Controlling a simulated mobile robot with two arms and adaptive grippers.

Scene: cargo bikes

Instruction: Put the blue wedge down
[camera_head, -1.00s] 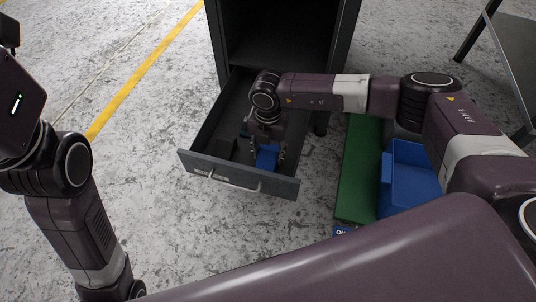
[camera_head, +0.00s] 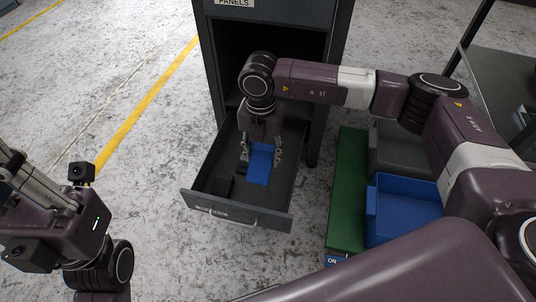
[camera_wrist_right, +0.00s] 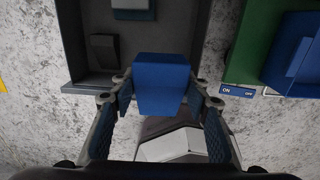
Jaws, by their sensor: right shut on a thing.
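My right gripper (camera_head: 261,158) is shut on the blue wedge (camera_head: 259,168) and holds it over the open drawer (camera_head: 278,208). In the right wrist view the wedge (camera_wrist_right: 160,82) sits between the two fingers, its sloped face toward the camera. It appears raised above the drawer floor; the exact gap cannot be told. A dark block (camera_head: 224,186) lies in the drawer to the left; it also shows in the wrist view (camera_wrist_right: 104,50). My left gripper (camera_head: 28,180) is at the left edge, partly cut off, away from the drawer; its jaws are unclear.
The drawer belongs to a dark cabinet (camera_head: 213,60) with a panels label. A green case (camera_head: 346,190), a blue bin (camera_head: 400,210) and a grey bin (camera_head: 400,150) stand right of it. A dark table (camera_head: 495,60) is at the far right. The floor left of the drawer is clear.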

